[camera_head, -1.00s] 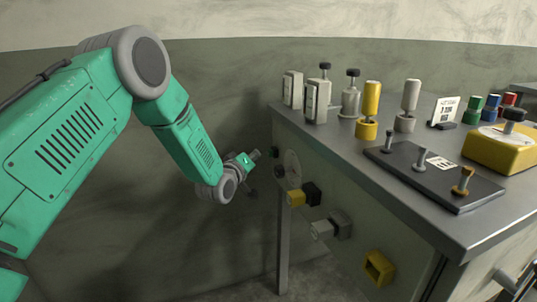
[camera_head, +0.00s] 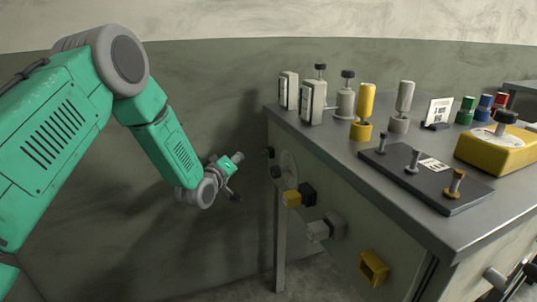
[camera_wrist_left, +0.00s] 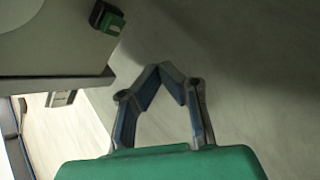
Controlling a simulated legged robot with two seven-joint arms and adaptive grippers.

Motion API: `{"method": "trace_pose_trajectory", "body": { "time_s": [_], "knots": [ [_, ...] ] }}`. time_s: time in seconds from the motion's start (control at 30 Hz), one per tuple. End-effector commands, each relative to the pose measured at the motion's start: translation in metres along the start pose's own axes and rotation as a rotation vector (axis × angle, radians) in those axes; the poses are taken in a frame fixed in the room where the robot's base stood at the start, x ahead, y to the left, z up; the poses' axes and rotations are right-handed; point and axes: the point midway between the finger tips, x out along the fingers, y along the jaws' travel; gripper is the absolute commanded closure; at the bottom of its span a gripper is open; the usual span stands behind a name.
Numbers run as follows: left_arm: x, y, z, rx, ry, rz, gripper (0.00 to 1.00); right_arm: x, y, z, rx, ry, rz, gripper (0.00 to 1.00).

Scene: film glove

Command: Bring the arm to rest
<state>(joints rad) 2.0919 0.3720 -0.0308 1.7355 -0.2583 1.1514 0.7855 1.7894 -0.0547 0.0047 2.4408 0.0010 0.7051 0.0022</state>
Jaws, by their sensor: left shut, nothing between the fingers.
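My left arm comes in from the left in the head view, bent down at the elbow. My left gripper (camera_head: 236,191) hangs in free air left of the bench's side panel, apart from it. In the left wrist view my left gripper (camera_wrist_left: 161,68) has its two fingertips together with nothing between them. The wall lies behind it. My right gripper is not in view.
The grey bench (camera_head: 330,140) fills the right side. Its panel carries a yellow and black fitting (camera_head: 293,198), a grey one (camera_head: 322,229) and a yellow socket (camera_head: 374,268). A yellow box (camera_head: 490,152) and a dark plate with pegs (camera_head: 425,185) lie on top.

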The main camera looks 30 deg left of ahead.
Motion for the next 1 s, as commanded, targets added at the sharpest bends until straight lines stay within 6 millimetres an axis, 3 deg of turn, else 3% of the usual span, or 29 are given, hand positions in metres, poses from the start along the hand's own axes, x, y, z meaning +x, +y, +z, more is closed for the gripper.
{"method": "trace_pose_trajectory", "body": {
  "time_s": [0.27, 0.37, 0.47, 0.6, 0.7, 0.83, 1.0],
  "knots": [
    [-0.003, -0.001, 0.007, 0.011, -0.018, -0.012, 1.0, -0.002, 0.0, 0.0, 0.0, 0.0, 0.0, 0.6],
    [-0.018, -0.008, 0.035, 0.054, -0.09, -0.063, 1.0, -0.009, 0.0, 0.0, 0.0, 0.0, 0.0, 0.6],
    [-0.052, -0.021, 0.083, 0.14, -0.226, -0.149, 1.0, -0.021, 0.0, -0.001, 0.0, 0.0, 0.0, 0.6],
    [-0.129, -0.046, 0.154, 0.301, -0.477, -0.283, 1.0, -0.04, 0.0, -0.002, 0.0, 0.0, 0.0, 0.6],
    [-0.195, -0.061, 0.192, 0.418, -0.667, -0.361, 1.0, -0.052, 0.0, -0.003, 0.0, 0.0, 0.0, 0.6],
    [-0.289, -0.074, 0.223, 0.565, -0.92, -0.439, 1.0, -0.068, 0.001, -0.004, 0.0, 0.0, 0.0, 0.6],
    [-0.397, -0.081, 0.231, 0.717, -1.209, -0.499, 1.0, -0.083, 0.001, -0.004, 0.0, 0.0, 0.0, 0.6]
  ]
}}
